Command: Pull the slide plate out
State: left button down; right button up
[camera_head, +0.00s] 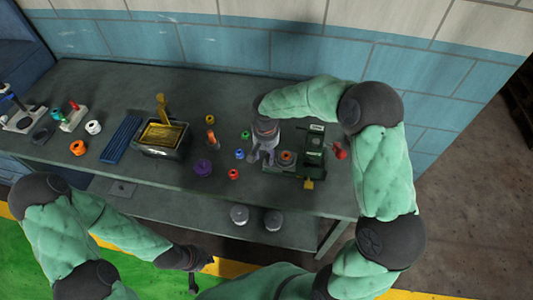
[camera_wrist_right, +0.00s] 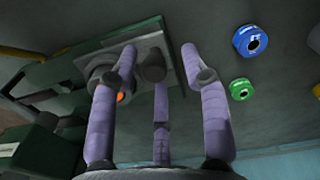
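The green machine (camera_head: 312,160) stands near the right end of the bench, with an orange-topped spindle (camera_head: 287,156) on its left part. A pale grey plate, which looks like the slide plate (camera_wrist_right: 176,72), juts from the machine in the right wrist view and carries a dark round knob (camera_wrist_right: 152,68). My right gripper (camera_head: 262,157) is over the machine's left end, fingers down. In the right wrist view its fingers (camera_wrist_right: 160,62) are spread around the knob; the right finger is clear of it. Contact by the others is unclear. My left gripper (camera_head: 201,274) hangs empty before the bench, fingers apart.
A blue ring (camera_head: 239,154), green ring (camera_head: 245,135), red ring (camera_head: 233,174) and purple knob (camera_head: 202,167) lie left of the machine. A red piece (camera_head: 340,151) is on its right. A black box with a yellow lid (camera_head: 160,135) stands further left.

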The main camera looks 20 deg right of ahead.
notch_tip(320, 180, up, 12)
dwell(0.6)
dwell(0.5)
